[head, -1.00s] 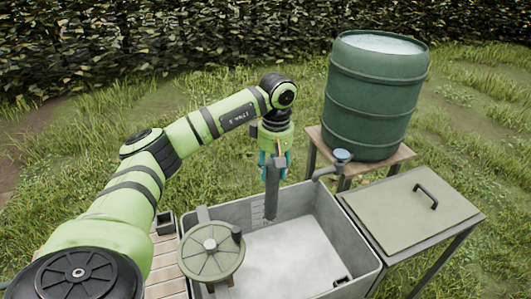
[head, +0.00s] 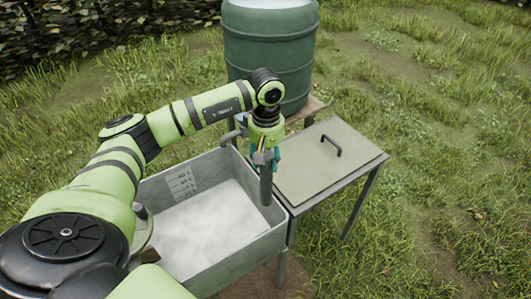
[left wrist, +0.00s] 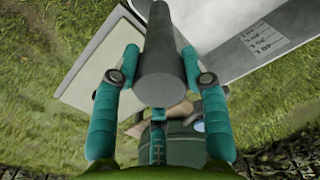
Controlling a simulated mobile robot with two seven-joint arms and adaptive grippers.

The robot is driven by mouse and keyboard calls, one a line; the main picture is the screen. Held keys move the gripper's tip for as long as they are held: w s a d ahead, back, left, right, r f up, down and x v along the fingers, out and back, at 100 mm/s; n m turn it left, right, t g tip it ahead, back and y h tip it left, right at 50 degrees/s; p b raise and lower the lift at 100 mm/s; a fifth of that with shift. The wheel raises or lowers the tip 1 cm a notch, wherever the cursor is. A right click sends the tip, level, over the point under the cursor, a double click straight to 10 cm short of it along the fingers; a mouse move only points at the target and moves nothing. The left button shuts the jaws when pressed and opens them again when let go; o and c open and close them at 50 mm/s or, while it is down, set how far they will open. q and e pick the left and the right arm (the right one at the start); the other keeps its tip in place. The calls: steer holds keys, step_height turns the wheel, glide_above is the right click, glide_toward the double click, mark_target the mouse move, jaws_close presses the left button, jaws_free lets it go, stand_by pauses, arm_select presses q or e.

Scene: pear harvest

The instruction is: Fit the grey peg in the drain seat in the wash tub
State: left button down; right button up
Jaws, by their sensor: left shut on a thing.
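My left gripper (head: 265,158) is shut on the grey peg (head: 266,187), a dark grey cylinder that hangs roughly upright at the tub's right corner. In the left wrist view the peg (left wrist: 162,60) lies between the teal fingers and points away from the gripper. The grey wash tub (head: 235,253) holds cloudy, pale water, and scale marks show on its inner wall. The peg's lower end is near the right rim; I cannot tell its height over the water. The drain seat is not visible now. My right gripper is not in view.
A table with a lid (head: 322,165) and dark handle stands right of the tub. A green barrel (head: 270,45) stands behind on a wooden stand, with a spout towards the tub. A wheel (head: 143,228) at the tub's left is mostly hidden by my arm. Grass surrounds everything.

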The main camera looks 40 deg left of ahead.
mark_target(265, 178)
arm_select(q)
steer(key=shift+s+a+f, duration=0.1)
steer(key=shift+s+f, duration=0.05)
steer(key=shift+f, duration=0.5)
steer(key=shift+a+f+b, duration=0.1)
steer(key=shift+f+b, duration=0.45)
steer(key=shift+f, duration=0.3)
step_height(265, 178, down, 3)
steer(key=b, duration=0.2)
steer(key=shift+r+b, duration=0.1)
steer(key=shift+b, duration=0.25)
step_height(265, 178, down, 2)
steer(key=shift+f+b, duration=0.25)
steer(key=shift+b, duration=0.9)
step_height(265, 178, down, 16)
steer(key=b, duration=1.4)
steer(key=shift+f+b, duration=0.15)
steer(key=shift+b, duration=0.15)
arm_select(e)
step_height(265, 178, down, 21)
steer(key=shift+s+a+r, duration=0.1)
arm_select(q)
steer(key=shift+b, duration=0.45)
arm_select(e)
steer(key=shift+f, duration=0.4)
arm_select(q)
steer(key=shift+f, duration=0.2)
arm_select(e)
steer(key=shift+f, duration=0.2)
